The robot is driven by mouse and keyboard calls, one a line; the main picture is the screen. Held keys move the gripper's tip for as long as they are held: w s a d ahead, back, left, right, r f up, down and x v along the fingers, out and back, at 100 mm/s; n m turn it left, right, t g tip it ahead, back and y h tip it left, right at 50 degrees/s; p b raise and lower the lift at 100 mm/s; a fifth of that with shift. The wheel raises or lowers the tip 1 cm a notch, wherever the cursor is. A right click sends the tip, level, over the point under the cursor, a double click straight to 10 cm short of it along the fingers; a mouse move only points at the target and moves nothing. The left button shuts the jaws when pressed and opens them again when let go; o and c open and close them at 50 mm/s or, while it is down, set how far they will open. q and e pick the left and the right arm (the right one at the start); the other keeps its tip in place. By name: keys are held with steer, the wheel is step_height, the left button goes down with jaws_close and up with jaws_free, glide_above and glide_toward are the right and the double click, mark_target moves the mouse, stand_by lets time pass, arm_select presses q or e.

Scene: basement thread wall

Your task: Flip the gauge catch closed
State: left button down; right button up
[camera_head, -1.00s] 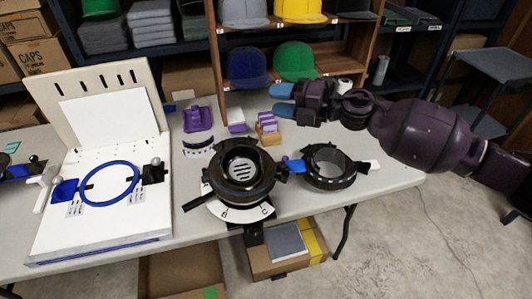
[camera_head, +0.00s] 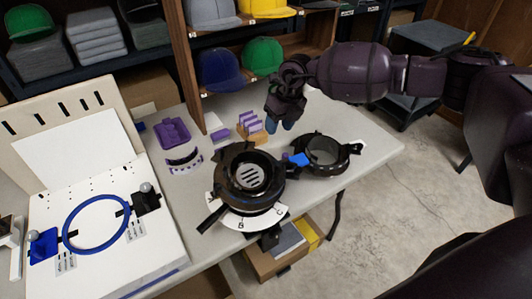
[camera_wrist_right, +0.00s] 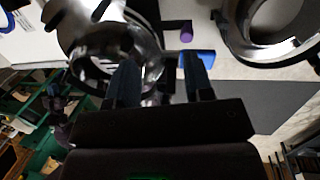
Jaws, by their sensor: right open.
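The black round gauge (camera_head: 249,176) stands on the table with a white lettered scale at its front. A small blue tab (camera_head: 299,159), which looks like the gauge catch, sticks out between the gauge and a black ring (camera_head: 326,154) to its right. Whether it is open or closed is unclear. My right gripper (camera_head: 280,122) points down behind and above the blue tab, apart from it. In the right wrist view the gripper (camera_wrist_right: 161,82) is open and empty, and the blue tab (camera_wrist_right: 199,57) shows just beyond one finger. My left gripper is not in view.
A white board with a blue hoop (camera_head: 97,223) stands at left. A purple tray (camera_head: 172,132), a curved strip (camera_head: 184,161) and a small holder with purple pieces (camera_head: 251,126) lie behind the gauge. Caps on shelves are behind.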

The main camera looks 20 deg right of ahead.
steer(key=shift+m+g+h, duration=0.4)
steer(key=shift+m+h, duration=0.1)
steer(key=shift+h, duration=0.3)
steer(key=f, duration=0.3)
steer(key=d+f+b, duration=0.1)
steer(key=f, duration=0.3)
steer(key=s+d+f, duration=0.1)
steer(key=f, duration=0.3)
steer(key=shift+s+b, duration=0.1)
steer(key=shift+b, duration=0.3)
jaws_close()
